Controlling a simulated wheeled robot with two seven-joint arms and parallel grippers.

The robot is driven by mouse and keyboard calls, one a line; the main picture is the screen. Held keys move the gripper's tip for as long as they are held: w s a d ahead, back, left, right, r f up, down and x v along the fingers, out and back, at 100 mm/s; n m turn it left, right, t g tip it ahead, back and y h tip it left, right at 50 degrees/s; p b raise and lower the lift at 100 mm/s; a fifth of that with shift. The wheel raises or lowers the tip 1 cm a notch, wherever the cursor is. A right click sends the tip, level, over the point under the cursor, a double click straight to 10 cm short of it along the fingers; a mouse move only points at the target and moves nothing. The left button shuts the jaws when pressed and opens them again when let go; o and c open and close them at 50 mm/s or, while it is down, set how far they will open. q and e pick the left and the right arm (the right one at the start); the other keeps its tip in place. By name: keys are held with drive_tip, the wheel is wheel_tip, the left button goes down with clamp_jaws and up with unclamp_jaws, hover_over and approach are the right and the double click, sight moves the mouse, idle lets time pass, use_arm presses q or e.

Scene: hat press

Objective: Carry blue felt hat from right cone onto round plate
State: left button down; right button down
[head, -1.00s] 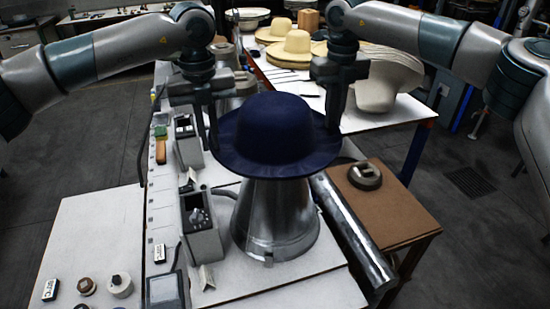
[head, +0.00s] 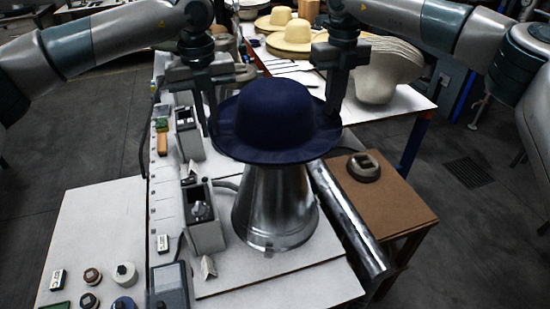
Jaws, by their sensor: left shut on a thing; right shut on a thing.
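The blue felt hat (head: 277,118) sits level at the top of the metal cone (head: 272,212) in the head view. I cannot tell whether its brim rests on the cone or is slightly above it. My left gripper (head: 211,130) is shut on the left edge of the brim. My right gripper (head: 334,108) is shut on the right edge of the brim. The arms come in from both sides above the hat. I cannot make out the round plate with certainty.
Control boxes (head: 203,218) stand left of the cone. A metal cylinder (head: 350,228) lies to its right, beside a brown table (head: 393,205) holding a dark ring-shaped part (head: 364,167). Straw hats (head: 297,36) and a pale hat stack (head: 382,72) are behind.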

use_arm(q)
drive_tip(key=shift+a+f, duration=0.1)
drive_tip(key=shift+f, duration=0.05)
use_arm(e)
drive_tip(key=shift+d+f, duration=0.1)
drive_tip(key=shift+f, duration=0.1)
